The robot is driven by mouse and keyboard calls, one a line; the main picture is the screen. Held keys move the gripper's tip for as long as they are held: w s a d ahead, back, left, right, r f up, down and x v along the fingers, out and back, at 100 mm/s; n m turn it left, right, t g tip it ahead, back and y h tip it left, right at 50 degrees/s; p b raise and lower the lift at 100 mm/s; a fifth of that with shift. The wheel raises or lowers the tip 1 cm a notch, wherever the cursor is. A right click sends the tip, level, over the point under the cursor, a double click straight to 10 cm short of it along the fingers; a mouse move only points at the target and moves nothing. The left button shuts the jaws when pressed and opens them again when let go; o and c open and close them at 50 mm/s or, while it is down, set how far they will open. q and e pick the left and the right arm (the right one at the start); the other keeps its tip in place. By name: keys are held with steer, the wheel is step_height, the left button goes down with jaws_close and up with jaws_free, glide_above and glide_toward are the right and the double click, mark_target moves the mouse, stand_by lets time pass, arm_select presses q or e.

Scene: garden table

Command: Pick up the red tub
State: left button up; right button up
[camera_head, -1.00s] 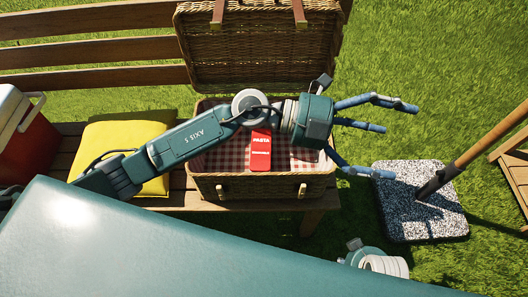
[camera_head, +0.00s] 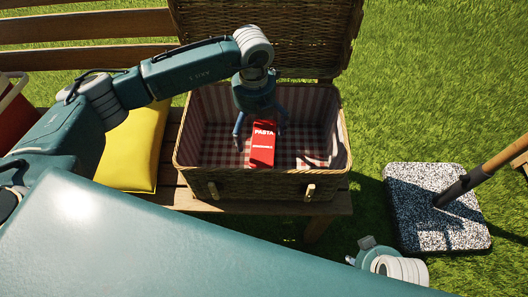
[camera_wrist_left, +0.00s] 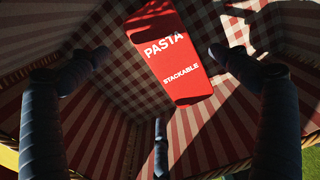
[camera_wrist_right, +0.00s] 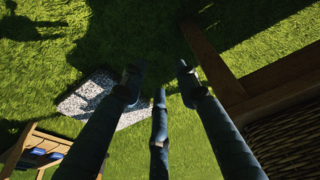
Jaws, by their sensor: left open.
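Only part of my right arm shows in the head view.
The basket's raised lid (camera_head: 265,35) stands behind it. A yellow cushion (camera_head: 135,150) lies on the bench (camera_head: 325,200) left of the basket. A red cooler (camera_head: 15,115) is at far left. A speckled parasol base (camera_head: 425,215) with a wooden pole stands on the grass at right.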

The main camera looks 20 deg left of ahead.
mark_target(257, 140)
arm_select(q)
step_height(257, 140, down, 5)
steer(key=shift+s+f+b, duration=0.1)
steer(key=shift+f+b, duration=0.05)
steer(key=shift+b, duration=0.15)
steer(key=f, duration=0.3)
steer(key=f+b, duration=0.1)
steer(key=shift+s+d+f, duration=0.2)
steer(key=shift+d+f, duration=0.05)
steer(key=shift+d, duration=0.15)
steer(key=shift+f, duration=0.2)
steer(key=shift+w+r, duration=0.1)
steer(key=c, duration=1.8)
arm_select(e)
steer(key=v, duration=0.7)
steer(key=shift+w+r, duration=0.2)
steer(key=shift+w, duration=0.05)
